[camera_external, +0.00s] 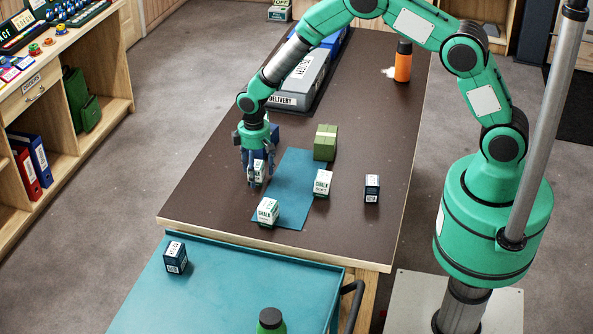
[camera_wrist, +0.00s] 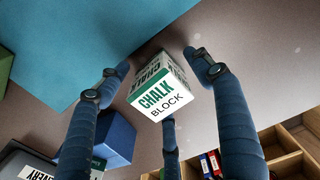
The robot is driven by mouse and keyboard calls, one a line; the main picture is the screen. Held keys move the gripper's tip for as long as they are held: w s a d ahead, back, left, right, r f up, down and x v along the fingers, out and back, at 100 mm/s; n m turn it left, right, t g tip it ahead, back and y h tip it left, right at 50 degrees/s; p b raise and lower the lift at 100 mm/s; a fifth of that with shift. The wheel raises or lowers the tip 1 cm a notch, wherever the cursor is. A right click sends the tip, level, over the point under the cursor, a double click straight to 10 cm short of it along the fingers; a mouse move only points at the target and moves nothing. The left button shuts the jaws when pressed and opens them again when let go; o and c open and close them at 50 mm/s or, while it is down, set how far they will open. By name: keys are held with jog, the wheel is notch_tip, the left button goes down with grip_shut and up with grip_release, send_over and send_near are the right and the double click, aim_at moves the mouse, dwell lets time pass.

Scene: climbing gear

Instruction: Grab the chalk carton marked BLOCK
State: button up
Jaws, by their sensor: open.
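The white and green chalk carton marked BLOCK (camera_wrist: 158,97) stands between my gripper's fingers in the wrist view, its printed face readable. In the external view the carton (camera_external: 259,171) shows partly behind the fingers, just left of the blue mat. My gripper (camera_external: 256,178) points down around it with its blue fingers spread. In the wrist view the gripper (camera_wrist: 163,88) has one finger on the left, one on the right and one below the carton. The fingers look open; I cannot tell whether any touches it.
Two other chalk cartons, a front one (camera_external: 268,212) and a right one (camera_external: 322,183), stand by the blue mat (camera_external: 293,190). The DELIVERY tray (camera_external: 300,88) lies behind; a blue block (camera_wrist: 113,140) is close by.

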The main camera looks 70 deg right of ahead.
aim_at(255, 164)
jog(key=shift+r, duration=0.1)
notch_tip(255, 164, up, 14)
jog(key=p, duration=0.1)
jog(key=shift+f+p, duration=0.25)
jog(key=shift+p, duration=0.1)
dwell(0.3)
jog(key=shift+r, duration=0.1)
dwell(0.4)
jog(key=r+p, duration=0.1)
jog(key=p, duration=0.1)
jog(key=shift+d+p, duration=0.1)
jog(key=shift+p, duration=0.3)
jog(key=shift+f, duration=0.1)
jog(key=shift+f+b, duration=0.35)
jog(key=shift+f, duration=3.9)
